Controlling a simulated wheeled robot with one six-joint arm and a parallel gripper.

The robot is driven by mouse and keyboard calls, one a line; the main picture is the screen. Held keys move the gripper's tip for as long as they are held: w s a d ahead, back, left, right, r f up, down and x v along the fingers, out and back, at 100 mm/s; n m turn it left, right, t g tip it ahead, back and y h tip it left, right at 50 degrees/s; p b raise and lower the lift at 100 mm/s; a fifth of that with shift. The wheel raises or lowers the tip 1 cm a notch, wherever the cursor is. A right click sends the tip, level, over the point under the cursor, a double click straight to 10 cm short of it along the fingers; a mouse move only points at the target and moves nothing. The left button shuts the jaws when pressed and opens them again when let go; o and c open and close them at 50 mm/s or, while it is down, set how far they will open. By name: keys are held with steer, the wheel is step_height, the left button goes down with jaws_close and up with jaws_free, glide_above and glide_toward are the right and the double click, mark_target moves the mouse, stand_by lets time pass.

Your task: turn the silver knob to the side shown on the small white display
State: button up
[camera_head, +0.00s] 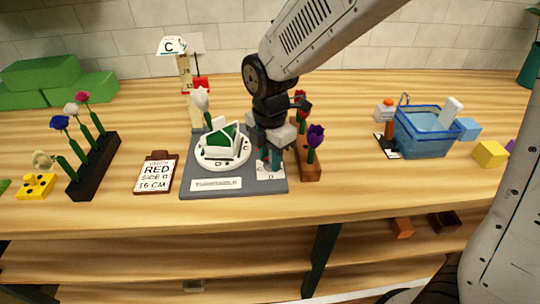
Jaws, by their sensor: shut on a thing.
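My gripper (270,160) points down over the right part of a dark grey board (233,188). It is shut at the spot of the silver knob, which its fingers and arm hide, so the knob's angle cannot be seen. A white plate with small lettering (270,174) lies just in front of the fingers. To their left is a round white dial (207,163) with letters on its rim and a green and white holder on top. A small white display on a brown clipboard (156,173) reads "RED", a side line too small to read surely, and "16 CM".
A dark rack with several flowers (97,163) stands at left. A brown block with red and purple flowers (309,166) stands close right of my gripper. A post with a "C" sign (172,46) rises behind. A blue basin (425,138) is at right.

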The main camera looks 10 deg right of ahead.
mark_target(270, 159)
steer(key=shift+n, duration=0.6)
steer(key=o, duration=1)
steer(key=shift+c, duration=0.2)
steer(key=shift+r, duration=0.1)
step_height(270, 159, up, 8)
steer(key=shift+f, duration=0.15)
